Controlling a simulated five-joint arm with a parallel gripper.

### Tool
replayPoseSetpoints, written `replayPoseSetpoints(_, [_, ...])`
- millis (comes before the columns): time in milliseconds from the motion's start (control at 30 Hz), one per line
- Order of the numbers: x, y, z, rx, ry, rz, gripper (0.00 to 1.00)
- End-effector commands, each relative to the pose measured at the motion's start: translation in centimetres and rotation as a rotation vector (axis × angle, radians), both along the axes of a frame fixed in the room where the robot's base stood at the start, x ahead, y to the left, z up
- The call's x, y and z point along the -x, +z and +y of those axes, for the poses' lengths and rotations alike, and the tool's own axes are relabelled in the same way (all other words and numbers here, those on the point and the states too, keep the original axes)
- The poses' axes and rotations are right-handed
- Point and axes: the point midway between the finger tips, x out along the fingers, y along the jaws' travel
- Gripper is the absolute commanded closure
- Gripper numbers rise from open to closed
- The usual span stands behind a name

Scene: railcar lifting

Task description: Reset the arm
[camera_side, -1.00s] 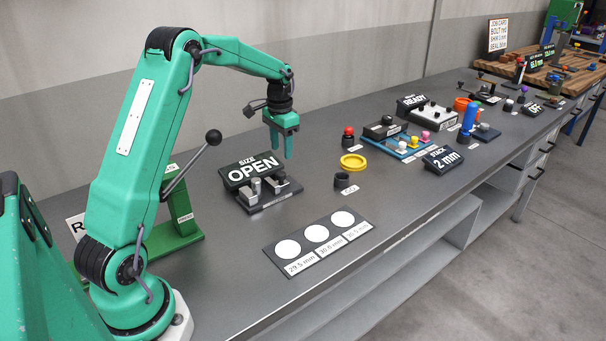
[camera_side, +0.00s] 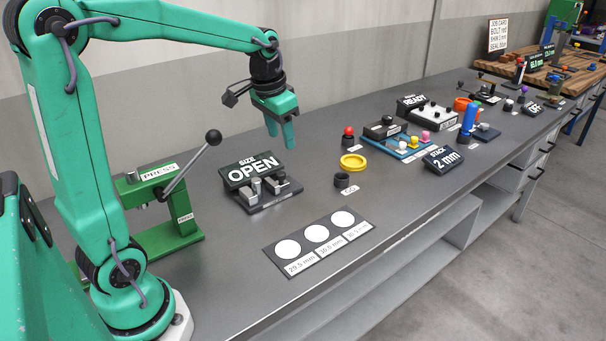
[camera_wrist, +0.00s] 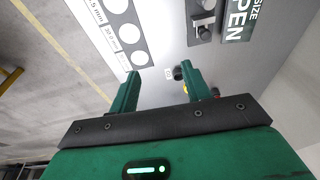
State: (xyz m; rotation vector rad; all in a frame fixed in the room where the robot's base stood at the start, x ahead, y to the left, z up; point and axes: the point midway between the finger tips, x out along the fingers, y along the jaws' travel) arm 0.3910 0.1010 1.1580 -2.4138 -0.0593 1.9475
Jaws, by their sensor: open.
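My gripper (camera_side: 281,136) is green, with its two fingers pointing down. It hangs in the air above the bench, above and to the right of the SIZE OPEN sign in the side view. It is open, and nothing shows between the fingers. In the wrist view my gripper (camera_wrist: 156,82) also shows its fingers apart, with bare bench and small dark parts beyond them. My arm is raised, with its upper link nearly upright and its forearm reaching right.
Below stands the SIZE OPEN sign (camera_side: 252,169) with a metal fixture (camera_side: 264,194). A green press (camera_side: 168,215) with a black-knobbed lever is at left. A yellow ring (camera_side: 353,162), a gauge card (camera_side: 318,243) and a blue tray (camera_side: 402,148) are to the right. The front bench surface is largely clear.

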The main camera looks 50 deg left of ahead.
Motion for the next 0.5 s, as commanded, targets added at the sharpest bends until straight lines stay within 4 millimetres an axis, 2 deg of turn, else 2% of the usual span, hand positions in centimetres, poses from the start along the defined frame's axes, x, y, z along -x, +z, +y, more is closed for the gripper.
replayPoseSetpoints(200, [3.7,1.6,-3.1,-0.001,-0.005,-0.065,0.52])
replayPoseSetpoints(500, [8.9,2.2,-6.5,0.010,-0.009,-0.149,0.52])
